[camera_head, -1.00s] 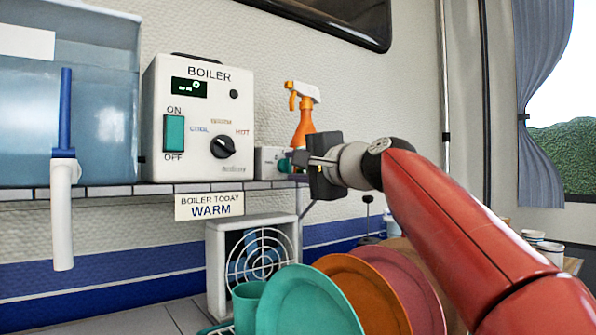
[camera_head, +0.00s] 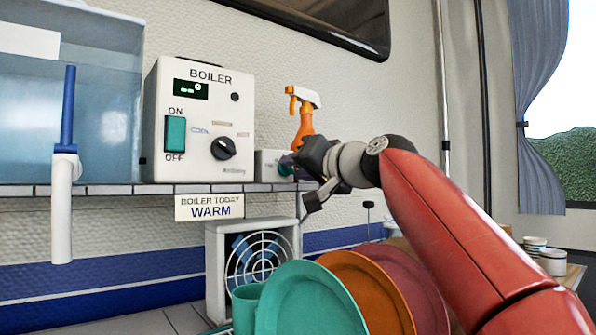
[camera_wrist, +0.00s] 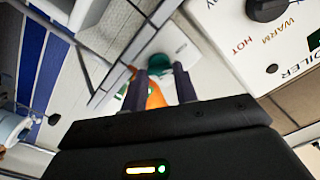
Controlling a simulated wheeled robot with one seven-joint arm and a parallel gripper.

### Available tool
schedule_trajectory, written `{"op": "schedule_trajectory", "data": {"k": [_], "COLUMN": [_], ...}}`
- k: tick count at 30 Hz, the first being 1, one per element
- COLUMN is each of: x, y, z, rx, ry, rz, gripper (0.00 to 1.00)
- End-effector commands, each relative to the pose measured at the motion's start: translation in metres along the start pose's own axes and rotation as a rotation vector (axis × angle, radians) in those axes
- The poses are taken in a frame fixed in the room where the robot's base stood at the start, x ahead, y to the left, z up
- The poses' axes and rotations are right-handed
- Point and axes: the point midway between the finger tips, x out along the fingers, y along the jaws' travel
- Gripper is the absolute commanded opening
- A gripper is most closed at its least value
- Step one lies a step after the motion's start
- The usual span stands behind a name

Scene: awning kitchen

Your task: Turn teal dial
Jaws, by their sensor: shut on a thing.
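The teal dial (camera_wrist: 160,62) is on the front of a small white box (camera_head: 267,164), which stands on the shelf just right of the boiler. In the wrist view the dial lies between the two dark fingers of my gripper (camera_wrist: 162,76), which is shut on it. In the head view my gripper (camera_head: 290,163) reaches the box from the right, its body tilted, and mostly hides the dial. The dial's pointer mark cannot be made out.
The white boiler (camera_head: 198,120) has a black knob (camera_head: 223,148) and a teal switch. An orange spray bottle (camera_head: 304,122) stands behind my gripper. Below are a fan (camera_head: 220,262) and upright plates (camera_head: 303,303). A water tank (camera_head: 60,110) is at left.

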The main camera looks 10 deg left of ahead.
Motion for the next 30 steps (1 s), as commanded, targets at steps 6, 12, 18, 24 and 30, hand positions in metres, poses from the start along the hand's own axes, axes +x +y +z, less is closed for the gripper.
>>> {"op": "schedule_trajectory", "data": {"k": [6, 12, 18, 24, 30], "x": [0.0010, 0.0011, 0.0012, 0.0012, 0.0008], "y": [0.0014, 0.0015, 0.0016, 0.0017, 0.0010], "z": [0.0028, 0.0028, 0.0029, 0.0030, 0.0019], "rx": [-0.071, -0.096, -0.099, -0.098, -0.098], "ry": [-0.008, -0.009, -0.009, -0.009, -0.006], "rz": [0.001, 0.002, 0.002, 0.002, 0.001], "gripper": [0.06, 0.06, 0.06, 0.33, 0.51]}}
